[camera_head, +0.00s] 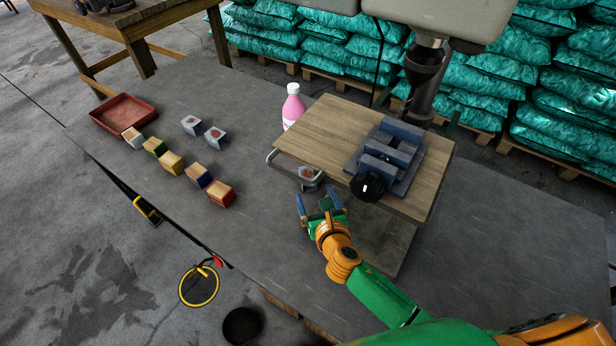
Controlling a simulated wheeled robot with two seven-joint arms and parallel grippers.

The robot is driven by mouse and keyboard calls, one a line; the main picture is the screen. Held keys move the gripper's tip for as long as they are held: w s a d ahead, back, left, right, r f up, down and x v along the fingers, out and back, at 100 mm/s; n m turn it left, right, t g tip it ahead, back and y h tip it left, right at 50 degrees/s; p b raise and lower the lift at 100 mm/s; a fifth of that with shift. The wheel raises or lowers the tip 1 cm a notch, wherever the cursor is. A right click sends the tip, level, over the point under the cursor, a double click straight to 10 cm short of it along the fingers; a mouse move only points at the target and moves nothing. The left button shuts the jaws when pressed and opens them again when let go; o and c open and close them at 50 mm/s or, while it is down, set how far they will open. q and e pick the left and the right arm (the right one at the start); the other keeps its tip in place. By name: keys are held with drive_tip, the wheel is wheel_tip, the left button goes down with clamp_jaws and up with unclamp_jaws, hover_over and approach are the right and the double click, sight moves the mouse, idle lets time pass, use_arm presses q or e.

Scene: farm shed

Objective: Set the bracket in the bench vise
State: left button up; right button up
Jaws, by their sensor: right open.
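The bench vise (392,150), blue-grey with a black round knob, is fixed on a wooden board (325,125). A small grey bracket (310,176) with a reddish-brown spot is at the board's front left edge, by a metal handle; I cannot tell what it rests on. Two similar brackets, one farther back (190,124) and one nearer (215,136), stand on the grey bench top to the left. My right gripper (318,199) is open, with its blue fingers apart just in front of the bracket by the board. My left gripper is out of view.
A red tray (124,113) and a row of several coloured blocks (171,163) stand on the bench's left part. A pink bottle (292,108) stands behind the board's left edge. A dark machine part (425,75) hangs behind the vise.

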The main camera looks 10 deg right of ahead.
sight(308, 174)
drive_tip(key=shift+w+f, duration=0.1)
drive_tip(key=shift+w, duration=1.1)
drive_tip(key=x, duration=0.1)
drive_tip(key=b+x, duration=0.1)
drive_tip(key=x, duration=0.1)
drive_tip(key=b+x, duration=0.1)
drive_tip(key=x, duration=0.1)
drive_tip(key=shift+w+r, duration=0.15)
drive_tip(key=shift+r, duration=0.2)
drive_tip(key=shift+w, duration=0.1)
drive_tip(key=shift+r, duration=0.1)
clamp_jaws()
